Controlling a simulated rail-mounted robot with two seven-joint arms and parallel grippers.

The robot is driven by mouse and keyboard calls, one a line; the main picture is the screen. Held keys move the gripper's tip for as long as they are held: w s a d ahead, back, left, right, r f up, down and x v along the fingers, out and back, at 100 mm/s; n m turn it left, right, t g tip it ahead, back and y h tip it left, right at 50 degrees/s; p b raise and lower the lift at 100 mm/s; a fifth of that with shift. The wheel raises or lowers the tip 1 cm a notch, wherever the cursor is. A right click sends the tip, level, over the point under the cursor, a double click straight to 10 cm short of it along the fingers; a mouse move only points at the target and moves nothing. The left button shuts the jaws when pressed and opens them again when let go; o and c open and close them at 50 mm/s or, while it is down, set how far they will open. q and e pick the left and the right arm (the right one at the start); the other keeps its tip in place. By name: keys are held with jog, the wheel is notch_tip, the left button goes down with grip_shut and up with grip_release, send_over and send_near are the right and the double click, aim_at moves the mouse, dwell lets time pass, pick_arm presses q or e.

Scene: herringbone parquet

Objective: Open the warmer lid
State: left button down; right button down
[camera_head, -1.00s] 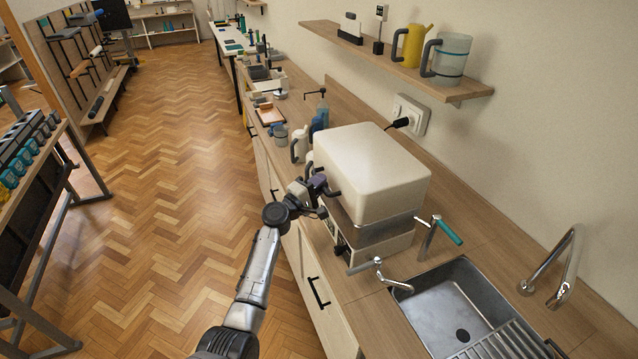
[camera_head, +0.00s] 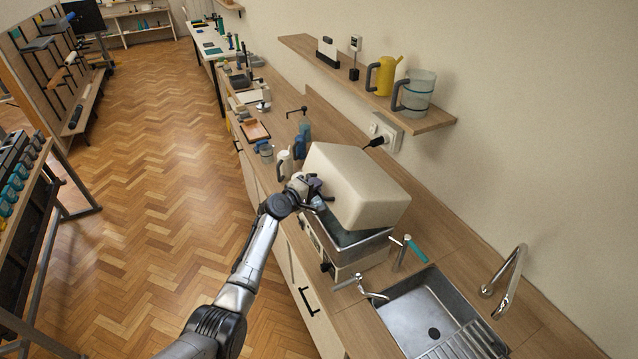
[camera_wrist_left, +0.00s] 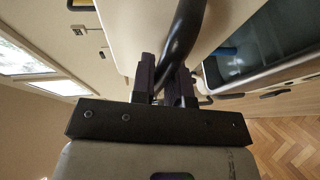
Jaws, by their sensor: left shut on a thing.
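The warmer stands on the counter, with a cream lid (camera_head: 360,190) tilted up at its front edge over a metal base (camera_head: 352,249). A gap shows between lid and base at the front. My left gripper (camera_head: 309,191) is at the front of the lid. In the left wrist view its dark fingers (camera_wrist_left: 164,82) are shut on the lid's black curved handle (camera_wrist_left: 182,45). The handle is mostly hidden by the gripper in the head view. My right gripper is not in view.
A sink (camera_head: 432,310) with a tap (camera_head: 508,277) lies to the right of the warmer. Bottles and a white jug (camera_head: 284,163) stand just left of it. A wall shelf (camera_head: 425,121) holding a yellow jug (camera_head: 384,76) is above and behind the lid.

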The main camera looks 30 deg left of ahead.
pick_arm(q)
jog(key=shift+w+d+r+p, duration=0.1)
jog(key=shift+w+r+p, duration=0.25)
jog(key=shift+r, duration=0.4)
jog(key=shift+w+d+r+p, duration=0.25)
jog(key=shift+w+r+p, duration=0.05)
jog(key=shift+r, duration=0.15)
jog(key=c, duration=1.1)
grip_release()
jog(key=shift+c, duration=0.2)
